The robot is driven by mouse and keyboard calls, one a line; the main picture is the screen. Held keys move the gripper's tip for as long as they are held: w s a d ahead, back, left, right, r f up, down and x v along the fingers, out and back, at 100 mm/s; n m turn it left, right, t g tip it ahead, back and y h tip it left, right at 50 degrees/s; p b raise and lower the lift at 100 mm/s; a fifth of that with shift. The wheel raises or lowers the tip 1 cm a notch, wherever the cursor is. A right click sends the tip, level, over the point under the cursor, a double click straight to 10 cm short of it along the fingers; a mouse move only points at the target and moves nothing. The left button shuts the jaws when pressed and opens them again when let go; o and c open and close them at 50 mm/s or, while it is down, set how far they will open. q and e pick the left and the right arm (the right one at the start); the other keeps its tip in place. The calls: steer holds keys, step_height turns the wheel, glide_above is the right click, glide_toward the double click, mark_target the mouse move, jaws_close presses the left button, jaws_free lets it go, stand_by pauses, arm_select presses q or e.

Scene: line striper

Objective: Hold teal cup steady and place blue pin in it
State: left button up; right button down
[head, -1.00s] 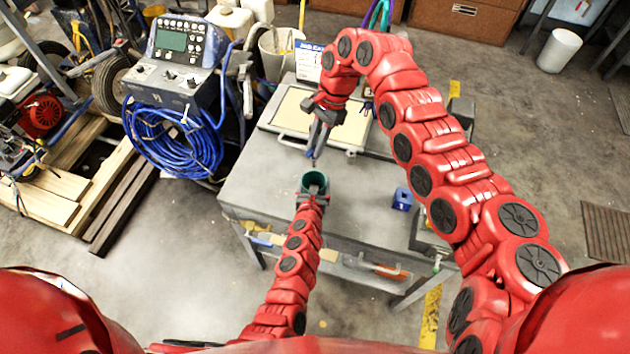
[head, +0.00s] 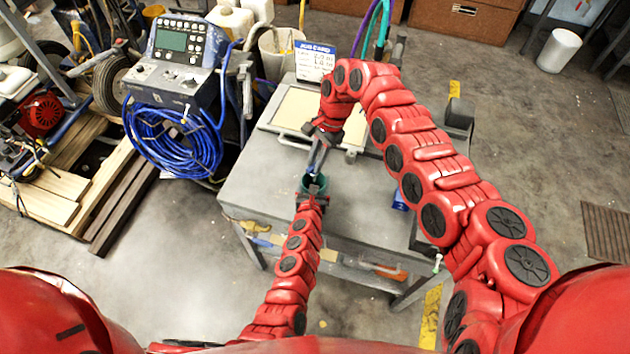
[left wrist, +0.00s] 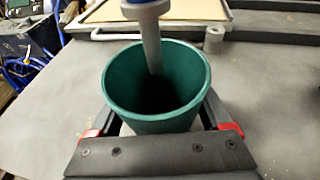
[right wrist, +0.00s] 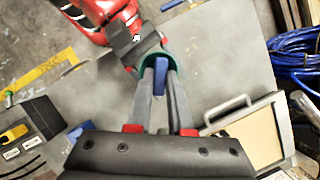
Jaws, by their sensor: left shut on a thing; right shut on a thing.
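The teal cup (head: 306,186) stands upright at the table's near edge, and its open mouth fills the middle of the left wrist view (left wrist: 155,122). My left gripper (head: 312,200) is shut on the cup, one finger on each side. My right gripper (head: 317,165) is above the cup, pointing down, shut on the blue pin (right wrist: 159,80).
The grey table (head: 255,185) carries a framed board (head: 290,108) at the back and a blue block (head: 400,200) to the right, partly behind my right arm. A small grey cylinder (left wrist: 213,40) stands beyond the cup. The tabletop around the cup is mostly clear.

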steer(key=shift+f, duration=1.05)
steer(key=c, duration=0.7)
jaws_free()
steer(key=shift+c, duration=0.2)
arm_select(q)
steer(key=o, duration=1.2)
arm_select(e)
steer(key=v, duration=1.2)
arm_select(q)
steer(key=shift+s, duration=0.1)
